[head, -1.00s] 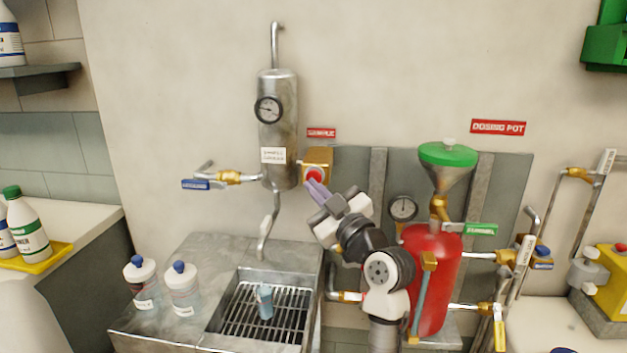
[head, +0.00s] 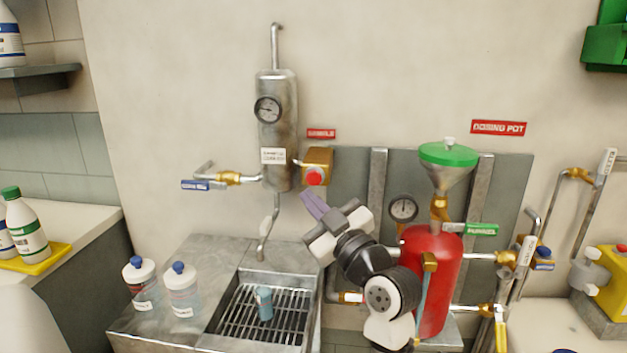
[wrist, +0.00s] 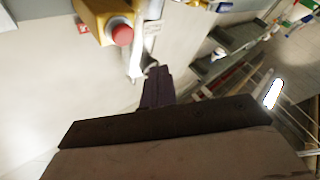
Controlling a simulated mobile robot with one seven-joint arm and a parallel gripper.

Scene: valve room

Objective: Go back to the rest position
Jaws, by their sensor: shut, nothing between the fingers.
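My gripper (head: 313,205) is in the middle of the head view, with its purple fingers shut and empty. It is in front of the wall, below the brass-coloured box with a red button (head: 315,177), and apart from it. In the wrist view the shut fingers (wrist: 157,86) point away from the camera, and the red button (wrist: 122,35) shows at upper left.
The red dosing pot (head: 430,270) with its green-lidded funnel (head: 448,155) stands right of my gripper. The steel sample cylinder (head: 277,130) hangs at left above a sink (head: 318,290) holding a blue cup (head: 265,302). Two bottles (head: 182,290) stand left of the sink.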

